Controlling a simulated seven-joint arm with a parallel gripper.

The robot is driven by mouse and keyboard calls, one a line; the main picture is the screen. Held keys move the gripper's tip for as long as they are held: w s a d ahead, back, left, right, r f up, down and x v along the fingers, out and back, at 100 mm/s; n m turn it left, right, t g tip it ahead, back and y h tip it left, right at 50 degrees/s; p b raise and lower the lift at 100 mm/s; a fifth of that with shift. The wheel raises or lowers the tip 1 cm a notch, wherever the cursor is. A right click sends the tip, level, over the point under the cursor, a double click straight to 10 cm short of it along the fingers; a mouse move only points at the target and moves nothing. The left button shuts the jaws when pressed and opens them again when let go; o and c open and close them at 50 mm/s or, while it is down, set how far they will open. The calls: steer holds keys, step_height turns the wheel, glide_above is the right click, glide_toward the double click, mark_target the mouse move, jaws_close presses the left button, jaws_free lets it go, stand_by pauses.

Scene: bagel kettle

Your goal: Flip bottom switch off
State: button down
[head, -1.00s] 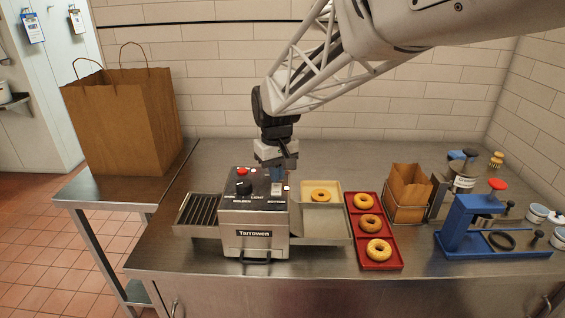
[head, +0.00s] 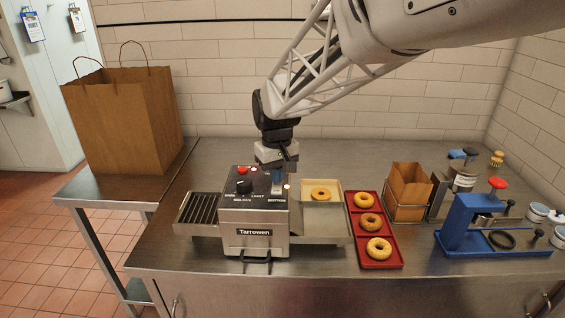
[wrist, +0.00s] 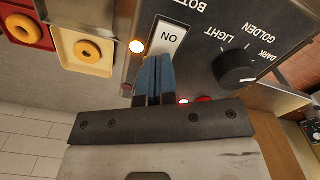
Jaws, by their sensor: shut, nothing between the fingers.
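The silver toaster box (head: 254,219) labelled Tarrowen stands on the steel counter. Its top panel carries a red button (head: 241,170), a black browning dial (head: 243,187) and, on the right, the bottom switch (head: 277,190). In the wrist view the white rocker switch (wrist: 171,37) reads ON, and a lamp (wrist: 137,47) beside it glows. My gripper (head: 277,181) is shut, with its blue fingertips together, and points down at the switch. In the wrist view the fingertips (wrist: 160,62) overlap the edge of the switch; I cannot tell whether they touch it. They hide part of it.
A red tray (head: 388,264) with donuts and a cream tray (head: 335,187) with one donut lie to the right. A wire rack (head: 199,210) sits at the toaster's left. A paper bag (head: 121,125) stands far left; a blue press (head: 457,228) stands right.

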steer(key=shift+f, duration=0.4)
stand_by(0.3)
steer(key=shift+r, duration=3.5)
steer(key=shift+s+d, duration=0.1)
steer(key=shift+s+d+r, duration=0.1)
steer(key=shift+s+d, duration=0.05)
steer(key=shift+d, duration=0.1)
steer(key=s+d+m+t, duration=0.1)
steer(key=s+d+m, duration=0.2)
steer(key=s+d, duration=1.1)
steer(key=s+d+f+m, duration=0.1)
steer(key=s+d+f, duration=0.1)
steer(key=s, duration=0.5)
steer(key=s+d+f+m+t, duration=0.1)
steer(key=s+d+f+m, duration=0.1)
steer(key=s+d, duration=0.3)
steer(key=s, duration=0.3)
steer(key=shift+s+d+t, duration=0.15)
steer(key=shift+d+t, duration=0.1)
steer(key=shift+t, duration=0.05)
